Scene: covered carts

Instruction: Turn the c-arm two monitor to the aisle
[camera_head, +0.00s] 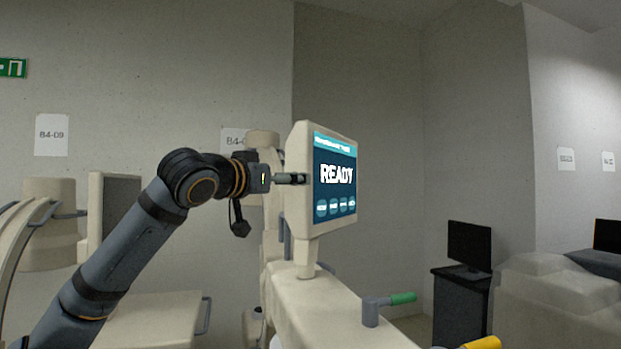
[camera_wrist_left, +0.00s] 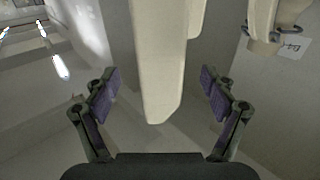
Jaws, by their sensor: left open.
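The c-arm monitor (camera_head: 334,178) stands upright on a short neck on top of a cream cart (camera_head: 325,305) in the head view. Its lit screen reads "READY" and faces toward the right of the picture. My left gripper (camera_head: 303,179) comes in from the left and is at the monitor's left side edge. In the left wrist view, my left gripper (camera_wrist_left: 160,98) is open, with its two fingers apart on either side of a cream panel edge (camera_wrist_left: 165,85), likely the monitor's. Gaps show between the fingers and the panel. My right gripper is not in view.
A green-tipped handle (camera_head: 402,298) and a yellow part (camera_head: 484,343) are at the lower right. Another cream cart with a C-shaped arm (camera_head: 22,235) stands at the left. A dark monitor (camera_head: 469,246) sits on a desk at the right, near covered equipment (camera_head: 555,300).

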